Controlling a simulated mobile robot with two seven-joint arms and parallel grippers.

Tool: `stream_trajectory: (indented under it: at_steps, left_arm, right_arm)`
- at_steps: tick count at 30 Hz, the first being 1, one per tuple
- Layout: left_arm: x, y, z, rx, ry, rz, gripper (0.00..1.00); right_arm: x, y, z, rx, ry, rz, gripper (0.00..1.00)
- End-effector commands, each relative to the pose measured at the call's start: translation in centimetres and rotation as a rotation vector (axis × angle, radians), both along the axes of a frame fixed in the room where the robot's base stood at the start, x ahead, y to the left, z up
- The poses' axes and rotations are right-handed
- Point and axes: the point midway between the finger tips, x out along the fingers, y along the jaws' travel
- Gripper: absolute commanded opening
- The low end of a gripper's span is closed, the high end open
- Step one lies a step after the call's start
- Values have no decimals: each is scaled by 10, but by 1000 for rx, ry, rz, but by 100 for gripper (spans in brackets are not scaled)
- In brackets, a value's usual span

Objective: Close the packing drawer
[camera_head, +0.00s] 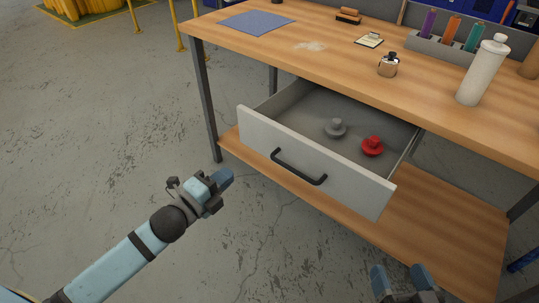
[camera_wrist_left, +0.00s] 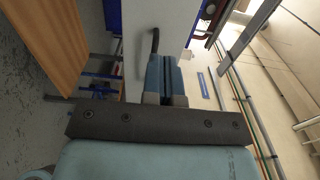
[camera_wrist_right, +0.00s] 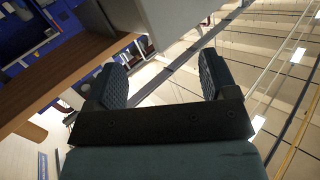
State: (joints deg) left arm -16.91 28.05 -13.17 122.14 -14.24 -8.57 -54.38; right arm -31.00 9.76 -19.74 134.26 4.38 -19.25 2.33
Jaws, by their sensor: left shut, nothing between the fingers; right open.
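The packing drawer (camera_head: 318,162) hangs pulled out under the wooden workbench (camera_head: 375,75). Its pale front carries a black bar handle (camera_head: 298,167). My right gripper (camera_head: 398,280) is open and empty, below the drawer's right end in the head view.
On the bench stand a white bottle (camera_head: 482,72), a small jar (camera_head: 388,65), a blue cloth (camera_head: 256,22) and a grey holder (camera_head: 440,45) with coloured tools. A lower wooden shelf (camera_head: 440,240) lies beneath the drawer.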

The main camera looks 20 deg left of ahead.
Motion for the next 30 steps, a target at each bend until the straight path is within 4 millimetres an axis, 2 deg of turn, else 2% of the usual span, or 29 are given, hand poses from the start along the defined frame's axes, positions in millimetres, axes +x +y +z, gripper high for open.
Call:
stream_trajectory:
  at_steps: [5, 18, 24, 30]
  left_arm:
    - [24, -8, 0, -4, -2, 0, 0]
    - [102, -37, -1, -5, 1, 0, 0]
    - [121, -44, 0, -5, 2, 1, 0]
    - [126, -46, 0, -4, 5, 1, 0]
  right_arm:
    - [2, 3, 7, 22, -37, 7, 79]
    - [2, 15, 38, 118, -184, 41, 79]
    - [-1, 19, 52, 157, -238, 52, 79]
    - [0, 20, 59, 169, -263, 57, 79]
